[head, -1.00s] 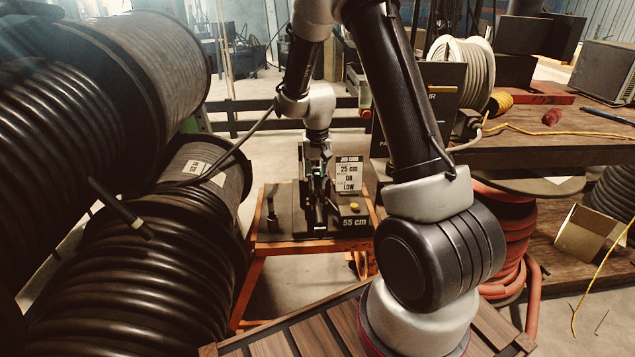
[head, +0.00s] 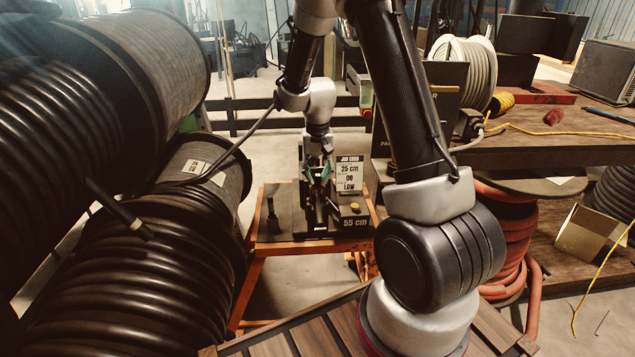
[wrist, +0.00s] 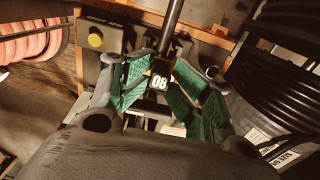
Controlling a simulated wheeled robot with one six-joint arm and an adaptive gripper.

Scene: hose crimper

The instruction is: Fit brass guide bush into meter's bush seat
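My gripper (head: 318,172) is above the dark machine (head: 318,218) on the orange-framed stand. In the wrist view its two green-padded fingers (wrist: 162,78) are spread apart, with nothing visibly held. Between and beyond them is a dark block with a white "08" label (wrist: 159,82) and a dark upright rod (wrist: 174,25). I cannot make out the brass guide bush or its seat in either view; the fingers and machine parts hide much of the area.
A job card (head: 348,174) reading "25 cm 08 LOW" stands behind a dark box with a yellow button (head: 354,206) and "55 cm" label. Large black hose reels (head: 130,280) crowd the left. A wooden bench (head: 560,150) with a white cable reel (head: 465,68) is at right.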

